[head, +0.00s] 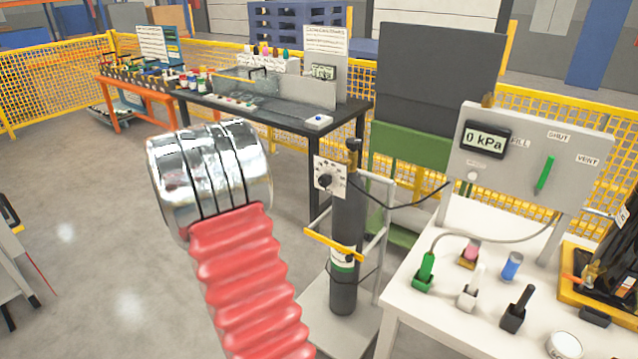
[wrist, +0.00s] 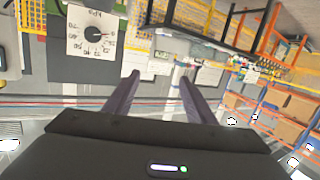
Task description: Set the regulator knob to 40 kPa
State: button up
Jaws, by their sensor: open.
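The regulator knob (head: 325,181) is small and black, on a white square dial plate (head: 331,168) fixed to the top of a dark gas cylinder (head: 344,250). In the wrist view the dial appears upside down at upper left, with its knob (wrist: 92,34) and a kPa label; its scale numbers are too small to read surely. A display (head: 485,139) on the grey panel reads 0 kPa. My gripper (wrist: 159,78) is open and empty, its two fingers apart and clear of the knob, which lies to the left of them. The head view does not show the fingers.
A green lever (head: 545,175) on the panel points up towards SHUT, between FILL and VENT. A white table (head: 440,285) with coloured connectors stands at right. A yellow bar (head: 332,247) and cart rails surround the cylinder. A black workbench (head: 270,105) stands behind.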

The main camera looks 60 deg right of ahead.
aim_at(322, 182)
jog(key=s+d+f+m+g+h, duration=0.1)
jog(key=s+d+f+g, duration=0.1)
jog(key=s, duration=0.3)
jog(key=s+d+f+m+g+h, duration=0.1)
jog(key=s+d+f+g, duration=0.2)
jog(key=s, duration=0.3)
jog(key=shift+d+m+g, duration=0.3)
jog(key=shift+d+g, duration=0.25)
jog(key=shift+g, duration=0.35)
jog(key=shift+d, duration=0.1)
jog(key=d, duration=0.4)
jog(key=s+d, duration=0.1)
jog(key=d, duration=0.4)
jog(key=s+d, duration=0.1)
jog(key=d, duration=0.3)
jog(key=shift+d, duration=0.25)
jog(key=c, duration=1)
jog(key=shift+d, duration=0.15)
jog(key=shift+c, duration=0.2)
